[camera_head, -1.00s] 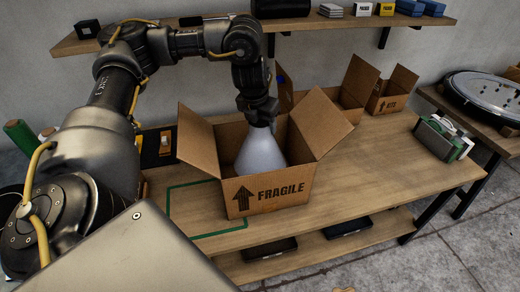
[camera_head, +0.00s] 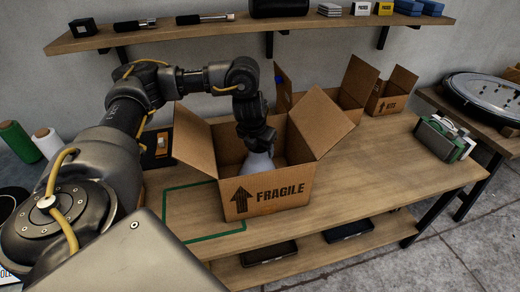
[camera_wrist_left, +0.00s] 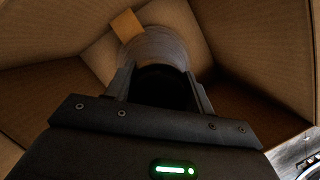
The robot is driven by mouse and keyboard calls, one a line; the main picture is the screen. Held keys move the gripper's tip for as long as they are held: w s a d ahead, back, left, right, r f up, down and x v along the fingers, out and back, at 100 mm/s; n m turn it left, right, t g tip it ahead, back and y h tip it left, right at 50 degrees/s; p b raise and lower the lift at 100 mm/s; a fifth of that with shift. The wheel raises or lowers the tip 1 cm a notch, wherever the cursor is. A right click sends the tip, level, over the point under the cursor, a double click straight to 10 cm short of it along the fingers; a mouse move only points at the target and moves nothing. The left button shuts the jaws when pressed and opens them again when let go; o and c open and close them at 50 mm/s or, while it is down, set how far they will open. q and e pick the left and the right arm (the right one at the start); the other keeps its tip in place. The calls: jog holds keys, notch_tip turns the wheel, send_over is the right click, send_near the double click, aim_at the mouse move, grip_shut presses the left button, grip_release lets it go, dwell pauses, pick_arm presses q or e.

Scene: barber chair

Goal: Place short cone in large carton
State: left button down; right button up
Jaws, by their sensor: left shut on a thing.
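The large carton (camera_head: 262,197) is an open brown box marked FRAGILE on the workbench, with its flaps spread. The short cone (camera_head: 258,163) is pale grey-white and inside the carton, its lower part hidden by the front wall. My left gripper (camera_head: 256,148) reaches down into the carton and is shut on the cone's top. In the left wrist view the cone (camera_wrist_left: 155,45) stands between the two fingers (camera_wrist_left: 160,84), with the carton's brown walls (camera_wrist_left: 240,45) around it. I cannot tell whether the cone touches the carton floor. My right gripper is not in view.
Smaller open cartons (camera_head: 390,90) stand behind and to the right. A green outline (camera_head: 205,238) marks bare bench left of the carton. A shelf (camera_head: 200,34) with items hangs above. Green and white spools (camera_head: 20,141) are at far left.

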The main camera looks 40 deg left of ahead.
pick_arm(q)
jog(key=shift+d+r, duration=0.1)
jog(key=c, duration=0.9)
grip_release()
jog(key=o, duration=0.3)
jog(key=shift+o, duration=0.2)
